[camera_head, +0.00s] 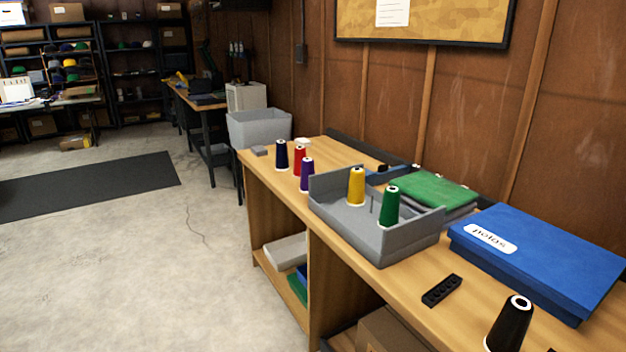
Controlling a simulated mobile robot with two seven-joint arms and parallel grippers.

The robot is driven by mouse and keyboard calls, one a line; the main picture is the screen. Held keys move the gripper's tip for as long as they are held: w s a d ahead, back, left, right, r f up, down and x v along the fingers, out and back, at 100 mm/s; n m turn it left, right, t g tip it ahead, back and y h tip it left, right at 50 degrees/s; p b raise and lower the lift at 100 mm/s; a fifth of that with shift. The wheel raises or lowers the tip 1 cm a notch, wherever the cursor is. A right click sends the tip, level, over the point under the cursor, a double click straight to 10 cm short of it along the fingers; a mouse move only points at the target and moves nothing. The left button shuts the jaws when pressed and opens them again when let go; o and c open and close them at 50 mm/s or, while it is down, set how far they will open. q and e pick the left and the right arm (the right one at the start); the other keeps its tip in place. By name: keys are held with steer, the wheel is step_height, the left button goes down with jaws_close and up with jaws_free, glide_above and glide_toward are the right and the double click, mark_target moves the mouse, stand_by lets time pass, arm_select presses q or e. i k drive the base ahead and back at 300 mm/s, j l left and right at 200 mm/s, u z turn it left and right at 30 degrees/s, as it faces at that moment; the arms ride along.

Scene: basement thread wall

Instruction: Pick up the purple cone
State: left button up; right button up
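The purple cone (307,174) is a thread cone standing upright on the wooden bench (350,152), near its front edge and just left of a grey open tray (376,247). A red cone (299,158) and a dark navy cone (281,154) stand upright close behind and to the left of it. Neither of my grippers shows in the head view.
A yellow cone (356,186) and a green cone (389,206) stand in the tray. A black cone (510,323), a black strip (441,290) and a blue box (540,255) are on the bench at right. The floor (150,260) at left is open.

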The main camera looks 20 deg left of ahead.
mark_target(307, 167)
steer(key=i+j+z, duration=0.1)
steer(key=j, duration=0.25)
steer(key=i+j+z, duration=0.1)
steer(key=j, duration=0.25)
steer(key=i+j+z, duration=0.1)
steer(key=j, duration=0.3)
steer(key=i+j+z, duration=0.1)
steer(key=j, duration=0.3)
steer(key=i+j+z, duration=0.1)
steer(key=j, duration=0.3)
steer(key=i, duration=0.1)
